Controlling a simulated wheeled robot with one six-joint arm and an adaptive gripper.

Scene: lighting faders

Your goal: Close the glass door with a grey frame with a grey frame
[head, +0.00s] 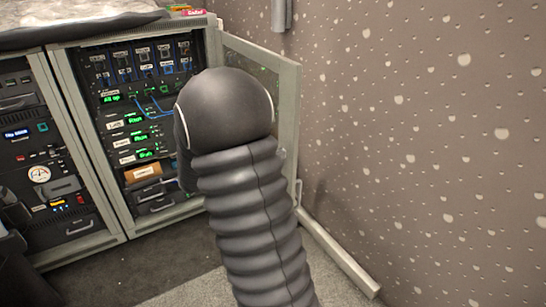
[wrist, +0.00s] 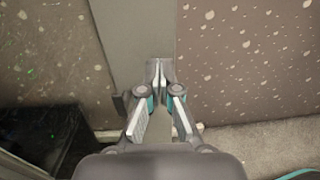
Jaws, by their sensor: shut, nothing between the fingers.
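The glass door with a grey frame (head: 289,100) stands open at the right side of the equipment cabinet, swung out toward the wall. My dark arm covers its lower left part in the head view. In the wrist view its grey frame (wrist: 132,35) runs down from the top edge, with glass to its left. My gripper (wrist: 158,76) is shut and empty, its fingertips over or just in front of the frame's right edge. I cannot tell whether they touch it. The gripper is hidden behind my arm in the head view.
The open cabinet (head: 88,125) holds lit rack units and blue cables. Another rack (head: 45,150) stands at its left. A speckled wall (head: 430,130) is close on the right, with a pale bar (head: 340,257) along its foot. Carpet (head: 185,290) lies in front.

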